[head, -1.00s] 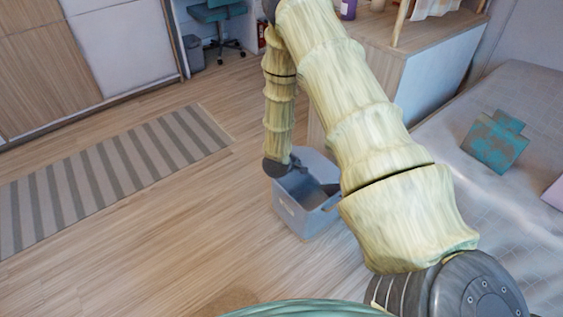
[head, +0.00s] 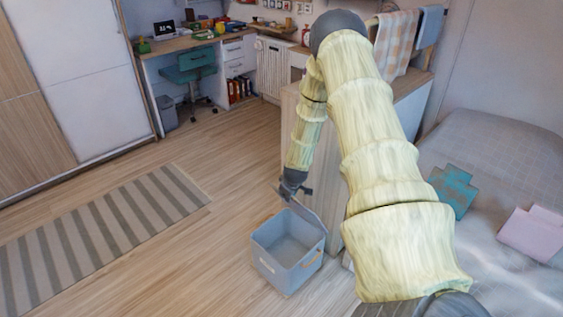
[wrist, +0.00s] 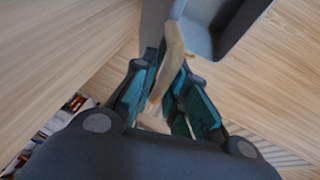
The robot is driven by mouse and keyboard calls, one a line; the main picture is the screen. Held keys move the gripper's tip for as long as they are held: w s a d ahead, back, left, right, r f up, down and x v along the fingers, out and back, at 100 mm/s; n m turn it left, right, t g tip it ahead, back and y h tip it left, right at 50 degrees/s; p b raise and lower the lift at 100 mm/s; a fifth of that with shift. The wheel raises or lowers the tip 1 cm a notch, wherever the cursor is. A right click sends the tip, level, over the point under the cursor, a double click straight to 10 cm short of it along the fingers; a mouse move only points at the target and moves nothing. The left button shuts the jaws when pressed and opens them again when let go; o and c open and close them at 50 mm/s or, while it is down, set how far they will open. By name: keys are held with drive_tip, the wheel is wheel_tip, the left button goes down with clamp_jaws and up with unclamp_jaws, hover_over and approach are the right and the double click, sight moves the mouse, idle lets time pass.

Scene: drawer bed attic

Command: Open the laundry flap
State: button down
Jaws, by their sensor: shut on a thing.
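The laundry bin (head: 268,262) is a grey open-topped box on the floor beside the wooden cabinet, with its inside showing. A thin grey flap (head: 309,214) stands tilted up at its far edge. My gripper (head: 295,190) is above the bin at the top of the flap. In the wrist view my gripper (wrist: 163,90) is shut on a narrow beige strip (wrist: 169,62), which looks like the flap's handle or edge, beside a grey panel (wrist: 154,22). The bin's grey wall also shows in the wrist view (wrist: 240,22). The fingertips are small and partly hidden in the head view.
The wooden cabinet (head: 333,160) stands close to the right of the bin. The bed (head: 490,165) is further right, with a teal cushion (head: 453,190) and a pink one (head: 533,232). A striped rug (head: 100,240) lies left. The floor between rug and bin is clear.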

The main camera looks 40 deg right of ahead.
drive_tip(key=shift+d+r+p, duration=0.2)
drive_tip(key=shift+d+r, duration=0.05)
drive_tip(key=shift+d, duration=0.45)
drive_tip(key=shift+d+r+p, duration=0.2)
drive_tip(key=shift+d+r, duration=0.1)
drive_tip(key=shift+d, duration=0.35)
drive_tip(key=shift+d+r+p, duration=0.2)
drive_tip(key=shift+d+r, duration=0.05)
drive_tip(key=shift+d, duration=0.45)
drive_tip(key=shift+s, duration=0.1)
drive_tip(key=c, duration=1.5)
unclamp_jaws()
drive_tip(key=shift+d, duration=0.1)
drive_tip(key=shift+r, duration=0.15)
drive_tip(key=shift+v, duration=5.85)
drive_tip(key=shift+s, duration=0.1)
